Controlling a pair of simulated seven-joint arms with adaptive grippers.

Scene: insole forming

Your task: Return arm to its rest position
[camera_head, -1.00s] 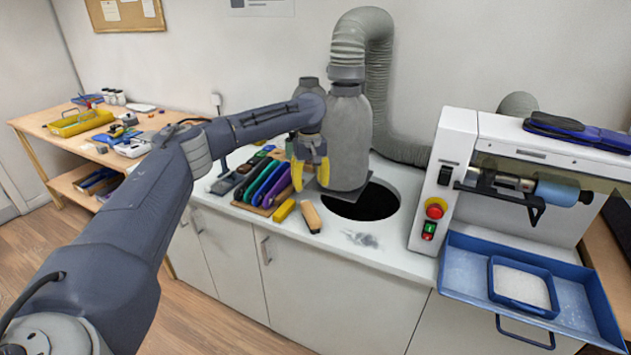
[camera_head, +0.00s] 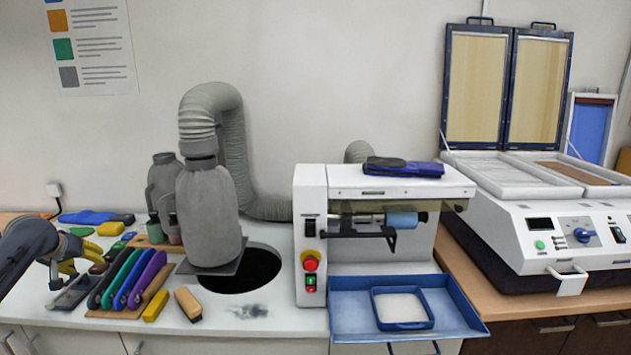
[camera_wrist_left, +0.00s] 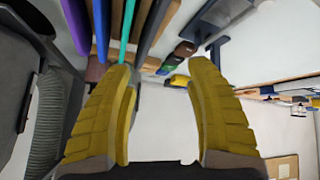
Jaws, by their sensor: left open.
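My left gripper (camera_head: 78,262) is at the left edge of the head view, with yellow fingers, over the left end of the white counter (camera_head: 262,313). Its fingers also show in the left wrist view (camera_wrist_left: 165,100), spread apart with nothing between them. The tool rack with several coloured handles (camera_head: 128,277) is to the right of the gripper in the head view. In the wrist view the handles (camera_wrist_left: 100,30) appear beyond the fingers, at the top. My right gripper is not in view.
A grey extraction hood with hose (camera_head: 208,215) stands behind a dark round hole (camera_head: 245,272). A white grinding machine (camera_head: 310,220) with a blue tray (camera_head: 460,318) is at the centre. A white press with open frames (camera_head: 510,235) is at the right. Free air lies above the counter front.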

